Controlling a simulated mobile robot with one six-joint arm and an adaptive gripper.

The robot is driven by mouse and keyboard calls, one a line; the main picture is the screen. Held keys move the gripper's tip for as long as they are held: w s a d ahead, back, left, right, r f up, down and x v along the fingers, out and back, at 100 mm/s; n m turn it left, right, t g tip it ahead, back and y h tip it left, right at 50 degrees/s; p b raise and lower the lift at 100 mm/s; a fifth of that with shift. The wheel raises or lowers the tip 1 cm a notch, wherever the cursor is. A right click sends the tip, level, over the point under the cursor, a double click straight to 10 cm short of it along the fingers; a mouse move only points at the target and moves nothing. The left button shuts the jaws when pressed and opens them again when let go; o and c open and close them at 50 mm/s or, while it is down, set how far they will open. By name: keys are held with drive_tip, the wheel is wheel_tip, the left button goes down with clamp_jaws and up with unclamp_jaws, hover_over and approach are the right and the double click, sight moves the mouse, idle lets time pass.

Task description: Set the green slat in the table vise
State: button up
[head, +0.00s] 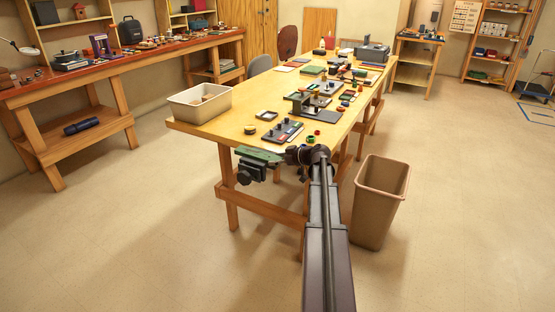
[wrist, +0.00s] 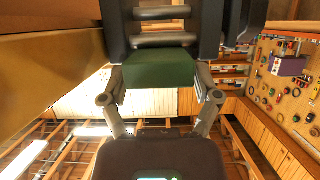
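The green slat (head: 260,155) is at the near edge of the long workbench, level with the top of the dark table vise (head: 250,173). My gripper (head: 287,155) reaches it from the right. In the wrist view, the slat's green end (wrist: 159,70) sits between my two grey fingers (wrist: 160,88), which close on its sides. Beyond it, the vise's dark jaws (wrist: 211,28) stand apart with metal rods across the gap. The slat lines up with that gap; how deep it sits between the jaws is hidden.
The wooden workbench (head: 222,127) carries a cream bin (head: 199,111) at its left corner and a dark block with pegs (head: 283,133) near the vise. A tan waste bin (head: 380,200) stands on the floor right of my arm. Floor at the front left is clear.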

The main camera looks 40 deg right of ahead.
drive_tip(key=shift+r, duration=0.1)
idle(0.5)
drive_tip(key=shift+r+p, duration=0.65)
drive_tip(key=shift+p, duration=0.1)
drive_tip(key=p+v, duration=0.4)
drive_tip(key=v, duration=0.8)
drive_tip(key=shift+f, duration=0.15)
drive_tip(key=w+a+f+g, duration=0.1)
drive_tip(key=a+f+g, duration=0.2)
drive_tip(key=a, duration=0.6)
drive_tip(key=w+a+f+m+g, duration=0.1)
drive_tip(key=a+f+g, duration=0.1)
drive_tip(key=a, duration=0.7)
drive_tip(key=w+a+f+g, duration=0.1)
drive_tip(key=a+f+g, duration=0.2)
drive_tip(key=a, duration=0.5)
drive_tip(key=s+a+f+m+g+h, duration=0.1)
drive_tip(key=s+a, duration=0.4)
drive_tip(key=a, duration=0.5)
drive_tip(key=s+a+f+m+g+h, duration=0.2)
drive_tip(key=s+a+g+h, duration=0.1)
drive_tip(key=a, duration=0.8)
drive_tip(key=shift+s+f+g+h, duration=0.3)
drive_tip(key=shift+s+h, duration=0.2)
drive_tip(key=shift+s, duration=0.4)
